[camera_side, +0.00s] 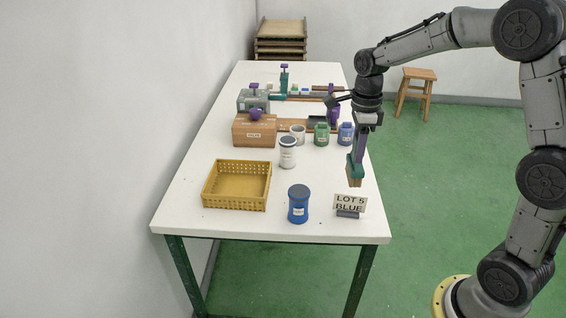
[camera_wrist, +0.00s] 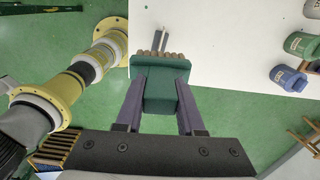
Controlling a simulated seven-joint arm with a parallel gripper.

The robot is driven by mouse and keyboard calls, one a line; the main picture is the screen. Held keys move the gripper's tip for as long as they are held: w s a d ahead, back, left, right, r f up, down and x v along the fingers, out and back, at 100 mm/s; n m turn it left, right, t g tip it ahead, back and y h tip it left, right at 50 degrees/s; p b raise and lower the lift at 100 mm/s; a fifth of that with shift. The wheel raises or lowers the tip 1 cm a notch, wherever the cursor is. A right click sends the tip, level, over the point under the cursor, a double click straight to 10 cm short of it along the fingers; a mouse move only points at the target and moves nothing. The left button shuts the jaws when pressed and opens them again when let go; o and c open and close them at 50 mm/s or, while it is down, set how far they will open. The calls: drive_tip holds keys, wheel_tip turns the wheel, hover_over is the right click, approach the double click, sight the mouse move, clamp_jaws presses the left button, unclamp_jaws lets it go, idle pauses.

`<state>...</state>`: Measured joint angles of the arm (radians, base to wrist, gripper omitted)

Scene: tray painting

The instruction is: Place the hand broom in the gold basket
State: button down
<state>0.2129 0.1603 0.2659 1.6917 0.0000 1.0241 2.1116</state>
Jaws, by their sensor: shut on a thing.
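The hand broom has a green body and tan bristles. It hangs from my gripper (camera_side: 360,150) in the side view, with the bristles (camera_side: 354,177) pointing down over the table's right edge. I cannot tell how far the bristle tips are from the tabletop. In the wrist view the broom's green body (camera_wrist: 166,90) is between the two purple fingers of my gripper (camera_wrist: 160,78), which is shut on it. The gold basket (camera_side: 236,203) is a low perforated tray at the table's front left, apart from the broom. Its visible floor is empty.
A blue jar (camera_side: 298,207) and a "LOT 5 BLUE" sign (camera_side: 350,203) stand at the front, right of the basket. A white jar (camera_side: 288,155) stands behind. Green (camera_side: 321,135) and blue (camera_side: 346,134) jars and a wooden box (camera_side: 253,133) are farther back.

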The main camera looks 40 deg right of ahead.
drive_tip(key=shift+r+m, duration=0.3)
drive_tip(key=w+a+r+m, duration=0.1)
drive_tip(key=w+a, duration=0.3)
drive_tip(key=w, duration=0.5)
drive_tip(key=w+a+r, duration=0.1)
drive_tip(key=w+a, duration=0.2)
drive_tip(key=w, duration=0.6)
drive_tip(key=shift+n, duration=0.6)
drive_tip(key=w+a+f, duration=0.1)
drive_tip(key=a+f, duration=0.1)
drive_tip(key=f, duration=0.2)
drive_tip(key=w+a+f, duration=0.1)
drive_tip(key=a+f, duration=0.2)
drive_tip(key=f, duration=0.2)
drive_tip(key=w+a+f, duration=0.1)
drive_tip(key=a+f, duration=0.1)
drive_tip(key=f, duration=0.3)
drive_tip(key=shift+w+a, duration=0.25)
drive_tip(key=shift+a, duration=0.1)
drive_tip(key=shift+f, duration=0.45)
drive_tip(key=shift+f, duration=0.15)
